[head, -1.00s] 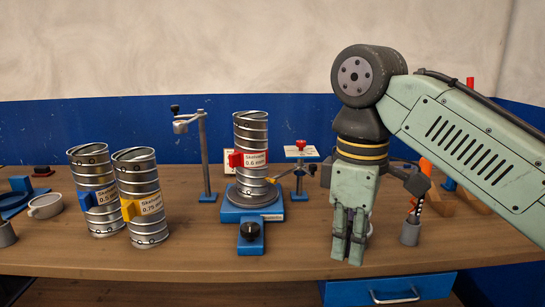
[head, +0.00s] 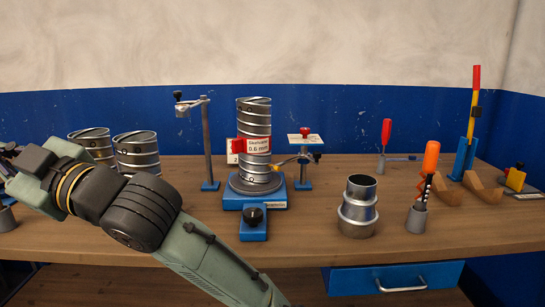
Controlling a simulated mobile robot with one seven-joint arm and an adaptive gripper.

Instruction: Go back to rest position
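My arm reaches in from the bottom and extends to the left edge of the head view, low in front of the bench. The end of my gripper lies at or past the left edge, so its fingers do not show. A spiral duct (head: 254,125) with a red tag stands upright on a blue turntable base (head: 266,203) at the middle of the bench. Two more spiral ducts, a left one (head: 92,143) and a right one (head: 137,150), stand behind my arm, with their lower parts hidden.
A stepped metal fitting (head: 358,207) stands right of the turntable. A cup with tools (head: 417,218), wooden rests (head: 482,188) and a lever stand (head: 466,150) are at the right. A grey post stand (head: 207,150) is behind left. The bench front (head: 310,245) between is clear.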

